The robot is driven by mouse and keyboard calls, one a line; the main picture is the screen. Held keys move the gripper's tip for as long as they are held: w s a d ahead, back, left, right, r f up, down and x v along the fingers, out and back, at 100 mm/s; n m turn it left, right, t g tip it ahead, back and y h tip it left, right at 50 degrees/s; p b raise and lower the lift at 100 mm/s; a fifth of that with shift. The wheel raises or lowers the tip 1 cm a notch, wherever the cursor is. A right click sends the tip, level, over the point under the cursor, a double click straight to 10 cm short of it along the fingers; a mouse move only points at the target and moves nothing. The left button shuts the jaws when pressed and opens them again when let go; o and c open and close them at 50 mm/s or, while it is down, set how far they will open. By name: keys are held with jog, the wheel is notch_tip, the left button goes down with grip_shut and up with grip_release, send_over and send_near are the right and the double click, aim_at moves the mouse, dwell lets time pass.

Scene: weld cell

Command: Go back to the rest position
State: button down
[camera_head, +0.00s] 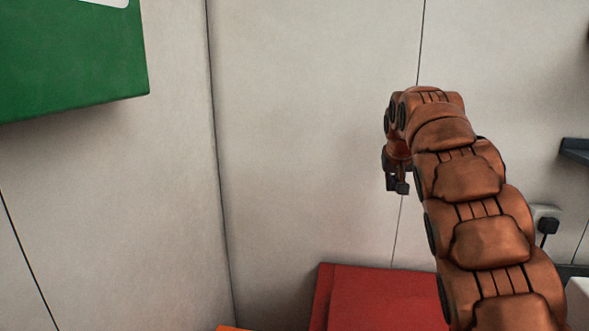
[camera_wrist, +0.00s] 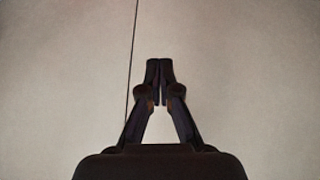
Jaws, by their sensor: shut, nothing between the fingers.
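My gripper (camera_wrist: 159,68) shows in the wrist view with its two dark fingers together at the tips and nothing between them. It faces a plain pale wall panel with a thin dark seam to the left of the fingers. In the head view my gripper (camera_head: 397,188) is small and dark at the end of my copper-coloured arm, which rises from the lower right. It hangs in front of the pale wall, above and apart from a red object.
The red object (camera_head: 385,300) is at the bottom centre, with an orange edge (camera_head: 233,328) left of it. A green box (camera_head: 70,60) juts out at the upper left. A socket with a black plug (camera_head: 548,225) and a dark shelf (camera_head: 575,150) are at the right. The middle is clear.

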jog(key=s+a+f+g, duration=0.2)
jog(key=s+f, duration=0.4)
jog(key=s, duration=1.1)
jog(key=s+a+f+n+g+y, duration=0.1)
jog(key=s+a+f+g, duration=0.2)
jog(key=s, duration=1.5)
jog(key=s+a+f+g, duration=0.3)
jog(key=s+f, duration=0.8)
jog(key=s, duration=0.7)
jog(key=shift+a+f+n, duration=0.15)
jog(key=shift+a+n, duration=0.15)
jog(key=shift+a, duration=0.1)
jog(key=shift+d, duration=0.15)
